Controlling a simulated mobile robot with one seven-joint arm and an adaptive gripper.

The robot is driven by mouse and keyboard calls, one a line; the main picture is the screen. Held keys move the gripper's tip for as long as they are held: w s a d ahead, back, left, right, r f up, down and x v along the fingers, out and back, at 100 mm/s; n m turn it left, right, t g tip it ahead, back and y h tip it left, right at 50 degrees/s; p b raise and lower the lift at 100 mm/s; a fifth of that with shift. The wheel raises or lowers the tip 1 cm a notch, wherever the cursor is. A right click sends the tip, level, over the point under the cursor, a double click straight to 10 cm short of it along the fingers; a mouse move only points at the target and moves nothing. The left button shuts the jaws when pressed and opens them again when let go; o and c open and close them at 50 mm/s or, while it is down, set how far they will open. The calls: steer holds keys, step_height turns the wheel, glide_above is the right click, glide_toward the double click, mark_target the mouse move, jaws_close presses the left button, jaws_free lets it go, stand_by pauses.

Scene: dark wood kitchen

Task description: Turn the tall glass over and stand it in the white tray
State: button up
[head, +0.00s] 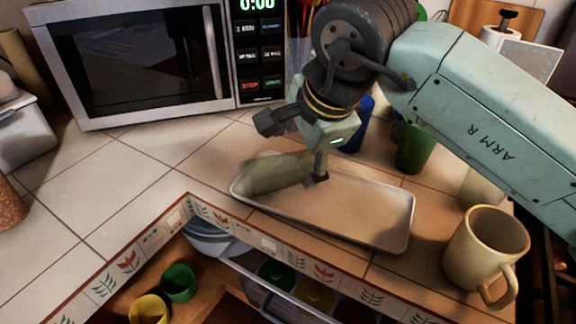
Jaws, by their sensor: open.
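The white tray (372,232) lies on the tiled counter near its front edge. A tall glass (275,173), greenish and see-through, appears to lie on its side across the tray's left end. My gripper (293,151) is open above that end of the tray. One fingertip reaches down close to the right end of the glass; the other is raised to the left, above the glass. I cannot tell whether the lower fingertip touches the glass or the tray. The gripper appears empty.
A microwave (140,62) stands behind on the left. A beige mug (484,250) stands right of the tray, and a green cup (414,148) behind it. An open drawer below the counter holds coloured cups, including a green one (179,283). Counter left of the tray is clear.

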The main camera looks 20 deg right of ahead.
mark_target(296, 160)
steer(key=p+x, duration=0.1)
steer(key=x, duration=0.3)
steer(key=shift+d+f, duration=0.1)
steer(key=shift+f, duration=0.15)
steer(key=c, duration=1.5)
steer(key=shift+c, duration=0.6)
steer(key=shift+r, duration=0.15)
